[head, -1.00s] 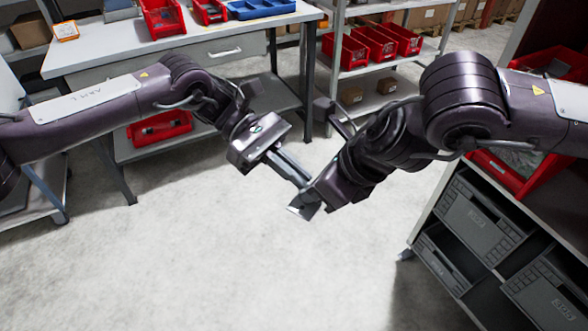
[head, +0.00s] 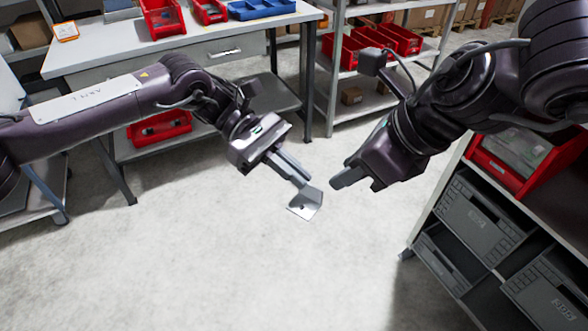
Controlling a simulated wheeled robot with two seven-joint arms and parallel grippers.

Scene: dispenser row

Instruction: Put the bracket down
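The bracket (head: 306,203) is a small grey metal plate with a hole and a bent-up edge. It hangs in the air over the floor at the middle of the head view. My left gripper (head: 300,180) is shut on the bracket's upper edge. My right gripper (head: 338,183) is just to the right of the bracket and apart from it, with nothing visible in it. Its fingers overlap in this view, so their gap is hidden.
A workbench (head: 110,55) with red bins (head: 163,17) and a blue tray (head: 260,9) stands at the back left. A shelf with red bins (head: 375,42) is at the back. A rack with grey crates (head: 478,220) and a red bin (head: 520,160) is at the right. The floor (head: 200,265) between is clear.

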